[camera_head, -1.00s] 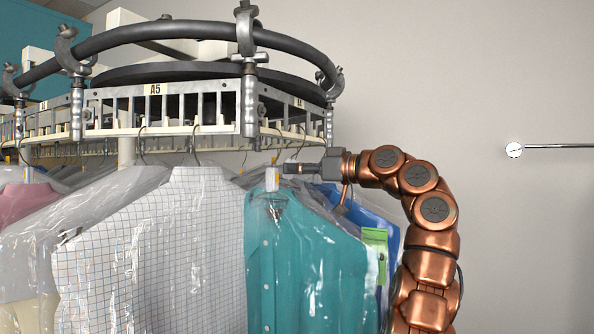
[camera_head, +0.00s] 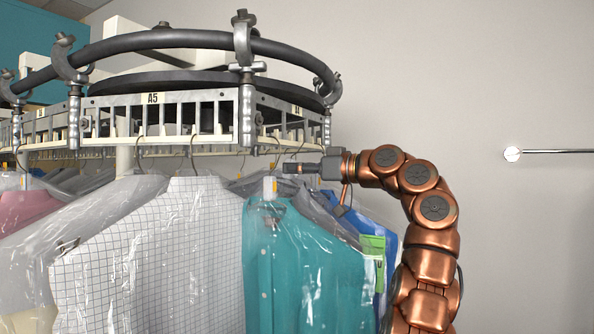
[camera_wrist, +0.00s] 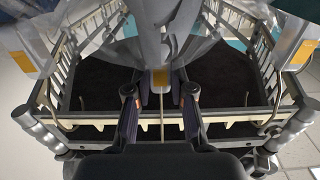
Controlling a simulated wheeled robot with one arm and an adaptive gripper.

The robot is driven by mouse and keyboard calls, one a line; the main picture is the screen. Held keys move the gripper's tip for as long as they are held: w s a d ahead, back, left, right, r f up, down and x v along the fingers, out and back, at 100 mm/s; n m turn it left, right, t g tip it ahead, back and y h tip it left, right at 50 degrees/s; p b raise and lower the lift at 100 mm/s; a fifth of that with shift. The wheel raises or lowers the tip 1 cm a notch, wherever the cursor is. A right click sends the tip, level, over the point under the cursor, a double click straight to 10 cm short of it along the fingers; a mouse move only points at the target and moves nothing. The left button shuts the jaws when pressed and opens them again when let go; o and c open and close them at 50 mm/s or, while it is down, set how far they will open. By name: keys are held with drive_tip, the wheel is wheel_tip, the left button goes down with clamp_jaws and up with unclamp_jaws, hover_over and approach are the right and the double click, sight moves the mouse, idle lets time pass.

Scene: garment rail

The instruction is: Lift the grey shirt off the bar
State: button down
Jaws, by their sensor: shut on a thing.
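The grey shirt (camera_head: 328,218) hangs in clear plastic between the teal shirt and a blue one in the head view, mostly hidden by the teal shirt. My gripper (camera_head: 290,168) reaches in from the right, just below the rail, at the hanger necks. In the wrist view, my gripper (camera_wrist: 160,98) has its two fingers on either side of a hanger neck with a yellow tag (camera_wrist: 160,78), and grey cloth (camera_wrist: 160,25) lies beyond. It is shut on this hanger, apparently the grey shirt's. The slotted bar (camera_head: 190,112) is close above; whether the hook still touches it is unclear.
The teal shirt (camera_head: 300,265) hangs close in front, the white checked shirt (camera_head: 150,255) to its left. A blue garment (camera_head: 385,240) with a green tag is behind. A dark ring rail (camera_head: 185,42) curves above. A wall rod (camera_head: 555,152) is at right, with open space before it.

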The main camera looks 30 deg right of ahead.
drive_tip(key=shift+v, duration=3.4)
drive_tip(key=shift+s, duration=0.15)
drive_tip(key=p+v, duration=0.4)
drive_tip(key=v, duration=1.5)
drive_tip(key=shift+s+d, duration=0.2)
drive_tip(key=shift+s, duration=0.1)
